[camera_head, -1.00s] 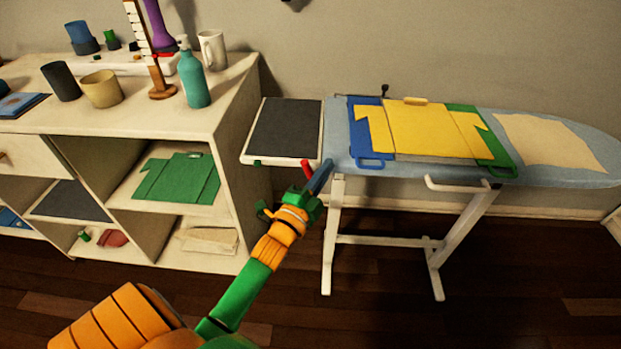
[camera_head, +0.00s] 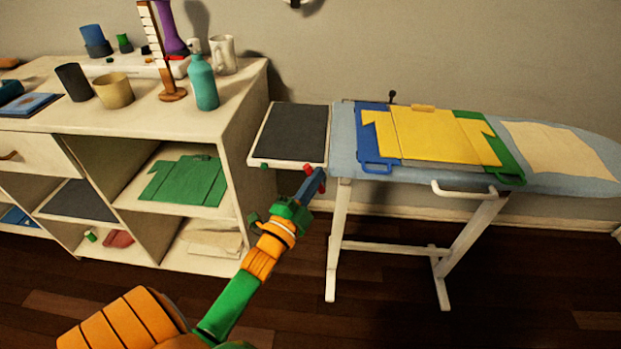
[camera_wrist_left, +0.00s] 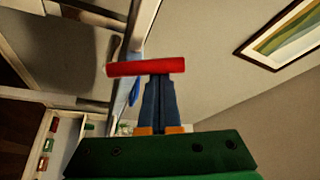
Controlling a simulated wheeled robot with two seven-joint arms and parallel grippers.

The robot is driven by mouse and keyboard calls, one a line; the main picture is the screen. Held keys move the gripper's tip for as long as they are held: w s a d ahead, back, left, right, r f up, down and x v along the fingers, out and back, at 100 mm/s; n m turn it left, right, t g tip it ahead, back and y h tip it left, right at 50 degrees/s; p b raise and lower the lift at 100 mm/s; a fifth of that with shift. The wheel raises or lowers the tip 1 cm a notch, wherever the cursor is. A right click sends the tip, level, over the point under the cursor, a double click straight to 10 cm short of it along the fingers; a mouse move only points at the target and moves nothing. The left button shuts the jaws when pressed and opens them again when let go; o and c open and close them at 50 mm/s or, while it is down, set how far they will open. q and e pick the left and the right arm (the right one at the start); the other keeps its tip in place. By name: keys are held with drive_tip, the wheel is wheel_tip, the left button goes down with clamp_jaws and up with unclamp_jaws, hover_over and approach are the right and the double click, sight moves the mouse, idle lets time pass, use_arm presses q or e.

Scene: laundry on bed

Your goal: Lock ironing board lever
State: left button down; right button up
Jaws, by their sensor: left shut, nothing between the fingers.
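The ironing board (camera_head: 345,150) stands at the right with a pale blue top and white legs. A red bar (camera_head: 308,168), apparently the lever, is at its left end, just below the grey-topped rest. My left gripper (camera_head: 317,180) is shut and empty. In the left wrist view the red bar (camera_wrist_left: 145,68) lies across the tips of the shut fingers (camera_wrist_left: 163,80). I cannot tell whether they touch. My right gripper is out of view.
A yellow garment (camera_head: 435,138) lies on a blue and green folding panel (camera_head: 375,150) on the board. A white handle (camera_head: 462,193) sits under the board's edge. A white shelf unit (camera_head: 235,130) stands at the left. The floor in front is clear.

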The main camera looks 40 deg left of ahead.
use_arm(q)
drive_tip(key=s+a+f+n+y+b, duration=0.1)
drive_tip(key=f+n+y+b, duration=0.1)
drive_tip(key=n+y, duration=0.3)
drive_tip(key=s+a+f+n+y+b, duration=0.1)
drive_tip(key=n+y+b, duration=0.3)
drive_tip(key=n, duration=0.9)
drive_tip(key=shift+a+f+g+y, duration=0.3)
drive_tip(key=shift+a+f+y, duration=0.1)
drive_tip(key=shift+a+f, duration=0.35)
drive_tip(key=shift+n, duration=0.5)
wheel_tip(320, 180, up, 5)
drive_tip(key=p, duration=0.4)
drive_tip(key=f+b+v, duration=0.1)
drive_tip(key=v, duration=0.9)
drive_tip(key=shift+w+a, duration=0.15)
drive_tip(key=shift+w, duration=0.05)
drive_tip(key=shift+f, duration=0.15)
